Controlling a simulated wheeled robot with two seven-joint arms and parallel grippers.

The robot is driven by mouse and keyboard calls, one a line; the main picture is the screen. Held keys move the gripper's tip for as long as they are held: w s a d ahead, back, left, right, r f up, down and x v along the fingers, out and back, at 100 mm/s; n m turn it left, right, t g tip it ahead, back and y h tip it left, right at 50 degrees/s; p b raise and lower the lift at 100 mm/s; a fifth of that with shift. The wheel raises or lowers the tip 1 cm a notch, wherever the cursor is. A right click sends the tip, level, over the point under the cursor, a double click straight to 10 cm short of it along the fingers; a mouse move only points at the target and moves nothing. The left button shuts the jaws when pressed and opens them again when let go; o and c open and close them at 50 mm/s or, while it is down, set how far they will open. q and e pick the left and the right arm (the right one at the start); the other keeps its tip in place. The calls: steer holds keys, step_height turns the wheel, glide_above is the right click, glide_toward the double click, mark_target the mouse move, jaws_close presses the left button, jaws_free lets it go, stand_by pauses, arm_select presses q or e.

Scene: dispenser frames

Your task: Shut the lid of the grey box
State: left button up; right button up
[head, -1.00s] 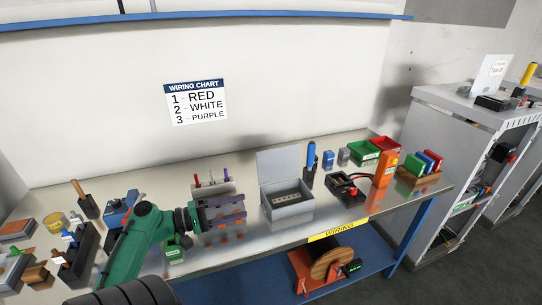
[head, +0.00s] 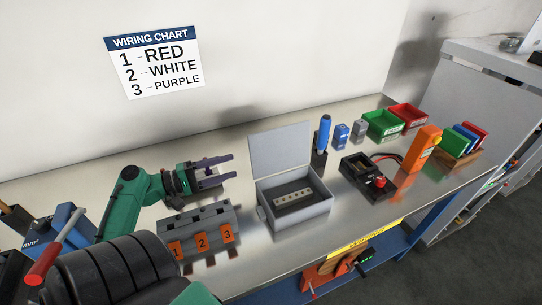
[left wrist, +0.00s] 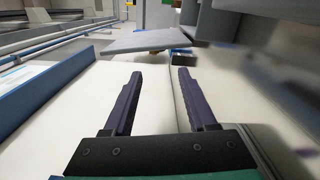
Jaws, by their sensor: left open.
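The grey box (head: 301,212) stands on the bench in the middle of the head view. Its lid (head: 281,149) is up, close to upright along the back edge. A strip with a row of holes (head: 294,199) lies inside the box. My left gripper (head: 230,170) is open and empty, to the left of the raised lid and apart from it, its fingers pointing right. In the left wrist view its two purple fingers (left wrist: 155,90) are spread with nothing between them. A blurred grey panel shows at the upper right there; I cannot tell which part it is. My right gripper is not in view.
A grey dispenser (head: 199,226) with orange labels 1, 2 and 3 stands left of the box, below my left gripper. A blue-handled tool (head: 323,137) in a dark holder and a black device (head: 369,177) stand right of the box. Green (head: 384,125) and red (head: 407,116) bins are farther right.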

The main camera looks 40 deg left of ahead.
mark_target(273, 155)
arm_select(q)
steer(key=p+x, duration=0.4)
steer(key=x, duration=1)
steer(key=shift+w+d+f, duration=0.1)
steer(key=shift+w, duration=0.2)
steer(key=shift+s, duration=0.1)
steer(key=c, duration=0.9)
steer(key=shift+f, duration=0.1)
jaws_close()
